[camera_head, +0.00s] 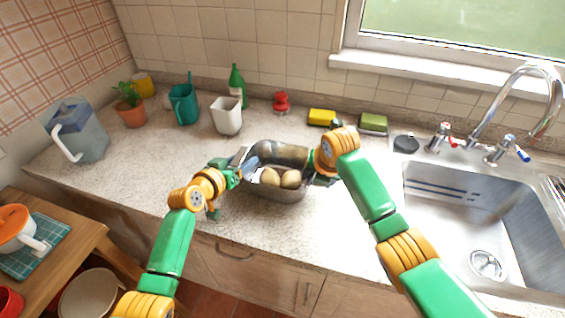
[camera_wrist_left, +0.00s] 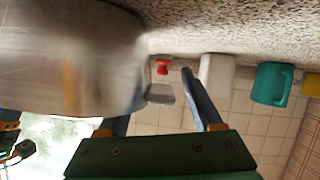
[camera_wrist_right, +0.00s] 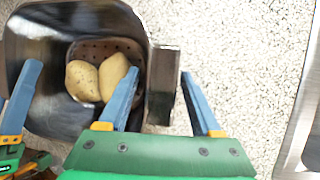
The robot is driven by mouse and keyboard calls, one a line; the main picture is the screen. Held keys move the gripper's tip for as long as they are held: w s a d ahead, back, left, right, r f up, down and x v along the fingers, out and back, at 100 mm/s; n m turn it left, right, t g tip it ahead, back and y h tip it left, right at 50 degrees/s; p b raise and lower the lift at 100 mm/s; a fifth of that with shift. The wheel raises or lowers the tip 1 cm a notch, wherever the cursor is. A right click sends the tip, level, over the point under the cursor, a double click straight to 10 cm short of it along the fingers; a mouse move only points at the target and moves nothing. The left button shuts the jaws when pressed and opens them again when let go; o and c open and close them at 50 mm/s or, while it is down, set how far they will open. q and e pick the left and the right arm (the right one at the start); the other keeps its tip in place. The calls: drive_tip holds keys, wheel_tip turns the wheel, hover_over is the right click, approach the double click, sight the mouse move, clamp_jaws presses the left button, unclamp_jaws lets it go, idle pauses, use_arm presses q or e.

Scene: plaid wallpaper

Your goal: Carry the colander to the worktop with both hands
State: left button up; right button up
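The grey metal colander (camera_head: 276,192) stands on the worktop (camera_head: 140,160) near its front edge, with two potatoes (camera_wrist_right: 97,79) inside. Its right handle (camera_wrist_right: 163,85) lies between the fingers of my right gripper (camera_wrist_right: 160,98); these stand apart with gaps at its sides. Its left handle (camera_wrist_left: 160,94) shows between the spread fingers of my left gripper (camera_wrist_left: 162,100). In the head view my left gripper (camera_head: 246,168) is at the colander's left end. My right wrist hides most of the right gripper there.
A sink (camera_head: 480,215) with a tap is at the right. A white cup (camera_head: 227,116), green bottle (camera_head: 237,86), teal jug (camera_head: 184,104), red object (camera_head: 281,102) and sponges (camera_head: 322,117) stand behind. A wooden table (camera_head: 80,245) is at lower left.

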use_arm(q)
drive_tip(key=shift+r, duration=0.1)
use_arm(e)
drive_tip(key=shift+s+r, duration=0.1)
use_arm(q)
drive_tip(key=shift+s, duration=0.15)
use_arm(e)
drive_tip(key=shift+r, duration=0.15)
use_arm(q)
drive_tip(key=v, duration=1.1)
drive_tip(key=shift+s+r, duration=0.25)
drive_tip(key=shift+s, duration=0.1)
use_arm(e)
drive_tip(key=v, duration=1.1)
drive_tip(key=shift+s+r, duration=0.25)
drive_tip(key=shift+r, duration=0.1)
use_arm(q)
drive_tip(key=shift+a, duration=0.1)
